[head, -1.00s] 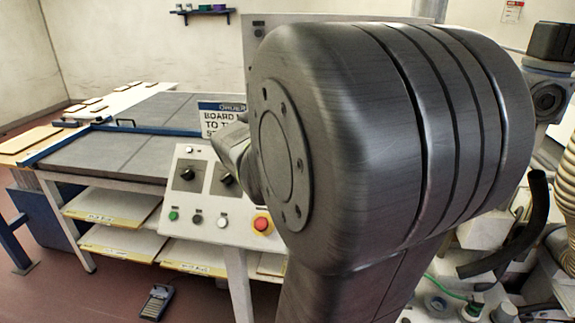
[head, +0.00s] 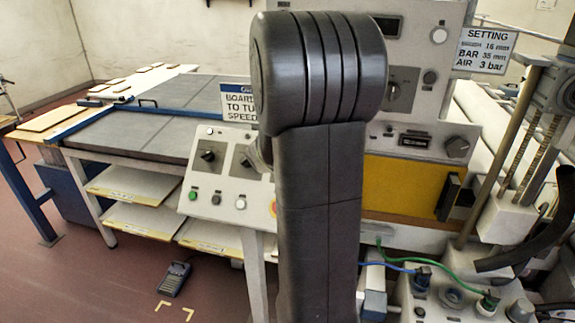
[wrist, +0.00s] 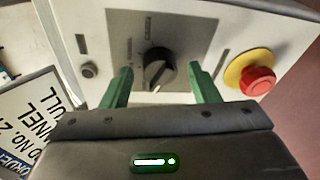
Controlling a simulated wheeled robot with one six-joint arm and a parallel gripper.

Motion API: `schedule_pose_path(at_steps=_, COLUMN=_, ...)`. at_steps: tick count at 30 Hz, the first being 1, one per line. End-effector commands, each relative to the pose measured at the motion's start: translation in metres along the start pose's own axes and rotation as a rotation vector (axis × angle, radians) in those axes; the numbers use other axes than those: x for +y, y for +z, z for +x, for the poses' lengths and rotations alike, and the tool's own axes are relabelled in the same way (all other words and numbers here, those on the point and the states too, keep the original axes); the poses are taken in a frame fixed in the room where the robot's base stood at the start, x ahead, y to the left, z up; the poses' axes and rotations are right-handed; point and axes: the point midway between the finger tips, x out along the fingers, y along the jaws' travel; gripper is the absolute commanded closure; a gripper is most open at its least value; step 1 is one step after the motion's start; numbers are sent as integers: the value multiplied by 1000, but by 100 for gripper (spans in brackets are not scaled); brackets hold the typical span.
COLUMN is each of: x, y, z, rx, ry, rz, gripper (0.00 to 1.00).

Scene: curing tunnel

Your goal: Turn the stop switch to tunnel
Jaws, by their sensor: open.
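In the wrist view a black rotary knob (wrist: 160,70) with a pale pointer line sits on a grey plate of a light panel (wrist: 222,12). Lettering on the plate is too small to read, so I cannot tell the switch position. My gripper (wrist: 161,72) is open, its green fingers to either side of the knob with visible gaps. Whether the tips reach knob depth is unclear. In the head view the sloped control panel (head: 225,138) carries a left black knob (head: 207,155) and a partly hidden right one (head: 244,161). My arm hides the gripper there.
A red push button (wrist: 258,81) on a yellow ring is close right of the fingers. A small dark button (wrist: 88,70) is at left. A sign (wrist: 38,120) stands close by at lower left. In the head view, a machine with a yellow front (head: 405,188) stands right of the panel.

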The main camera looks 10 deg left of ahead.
Motion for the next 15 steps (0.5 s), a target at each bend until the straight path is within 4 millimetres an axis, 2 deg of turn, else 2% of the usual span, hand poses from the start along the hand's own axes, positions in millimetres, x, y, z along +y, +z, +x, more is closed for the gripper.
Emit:
schedule_pose_path(at_steps=7, x=0, y=0, z=0, rx=0, ry=1, rz=0, gripper=45)
schedule_pose_path(at_steps=13, x=0, y=0, z=0, rx=0, ry=0, rz=0, gripper=84)
schedule_pose_path(at_steps=14, x=0, y=0, z=0, rx=0, ry=0, rz=0, gripper=89)
schedule_pose_path(at_steps=15, x=0, y=0, z=0, rx=0, ry=0, rz=0, gripper=89)
